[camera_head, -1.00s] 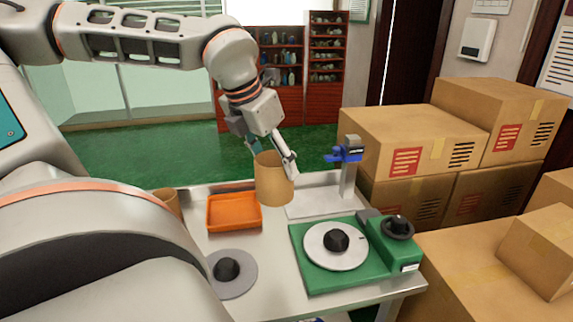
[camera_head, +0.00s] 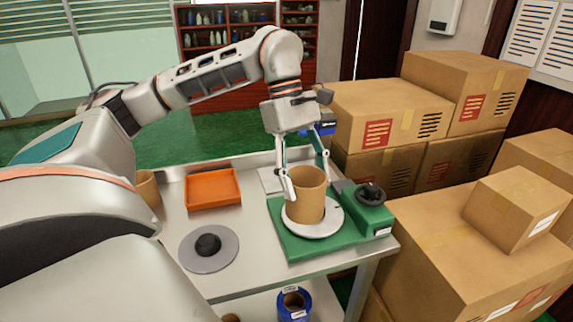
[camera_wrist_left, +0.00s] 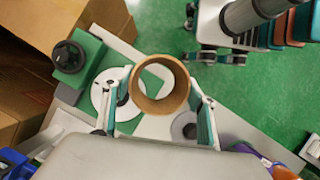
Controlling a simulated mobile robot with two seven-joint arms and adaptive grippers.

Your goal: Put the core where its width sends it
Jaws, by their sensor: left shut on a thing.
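My left gripper (camera_head: 306,174) is shut on an open-ended cardboard core (camera_head: 306,196), held roughly upright. In the head view the core overlaps the white disc (camera_head: 330,222) of the green machine (camera_head: 290,244) and hides the disc's black cone. In the left wrist view, the core (camera_wrist_left: 160,100) sits between the fingers (camera_wrist_left: 162,98), with part of the cone (camera_wrist_left: 122,95) outside its rim, so it is not around the cone. Its height above the disc is unclear. A grey disc with a black cone (camera_head: 207,245) lies to the left. My right gripper is not in view.
An orange tray (camera_head: 213,189) lies at the table's back left, and another brown core (camera_head: 147,188) stands left of it. Cardboard boxes (camera_head: 480,250) crowd the right.

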